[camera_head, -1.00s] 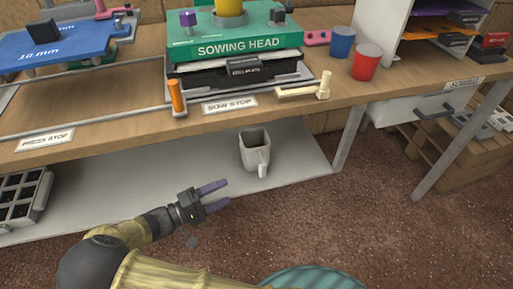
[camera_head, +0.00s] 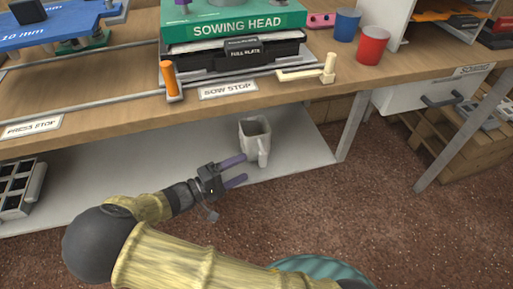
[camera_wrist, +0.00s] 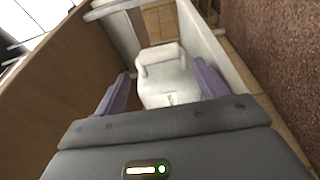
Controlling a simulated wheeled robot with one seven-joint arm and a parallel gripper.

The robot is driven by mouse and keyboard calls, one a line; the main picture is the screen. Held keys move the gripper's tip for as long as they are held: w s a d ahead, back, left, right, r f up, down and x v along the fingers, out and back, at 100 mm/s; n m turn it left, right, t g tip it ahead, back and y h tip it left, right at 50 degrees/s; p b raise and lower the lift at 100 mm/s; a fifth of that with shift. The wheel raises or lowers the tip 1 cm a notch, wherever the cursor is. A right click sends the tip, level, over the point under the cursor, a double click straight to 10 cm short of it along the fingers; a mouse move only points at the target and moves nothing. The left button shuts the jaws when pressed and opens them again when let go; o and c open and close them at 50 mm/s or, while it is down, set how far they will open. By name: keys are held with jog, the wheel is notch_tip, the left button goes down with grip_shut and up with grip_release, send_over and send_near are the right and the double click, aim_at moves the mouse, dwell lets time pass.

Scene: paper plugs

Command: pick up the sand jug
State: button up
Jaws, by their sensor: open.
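The sand jug (camera_head: 254,141) is a pale grey-white, open-topped jug with its handle towards the front. It stands upright on the lower shelf (camera_head: 150,172) under the bench. My gripper (camera_head: 234,171) is open, with its two purple fingers pointing at the jug from the front left. The fingertips are close to the jug's handle side. In the wrist view the jug (camera_wrist: 168,80) appears ahead between the two fingers (camera_wrist: 162,92), with its handle facing me. I cannot tell whether the fingers touch it.
The wooden bench top (camera_head: 110,105) overhangs the shelf above the jug. A bench leg (camera_head: 353,126) stands right of the jug. A grey compartment tray (camera_head: 18,188) is at the shelf's left end. Red (camera_head: 372,47) and blue (camera_head: 346,25) cups stand on the bench.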

aim_at(259, 160)
jog(key=b+x, duration=0.2)
jog(key=x, duration=0.3)
jog(key=shift+w+d+f, duration=0.1)
jog(key=shift+d+f, duration=0.05)
jog(key=shift+d, duration=0.15)
jog(key=shift+w+d, duration=0.1)
jog(key=shift+d, duration=0.05)
jog(key=shift+w+d+b, duration=0.2)
jog(key=shift+d+b, duration=0.05)
jog(key=shift+b, duration=0.15)
jog(key=b+x, duration=0.3)
jog(key=x, duration=0.1)
jog(key=shift+w+d, duration=0.2)
jog(key=c, duration=0.7)
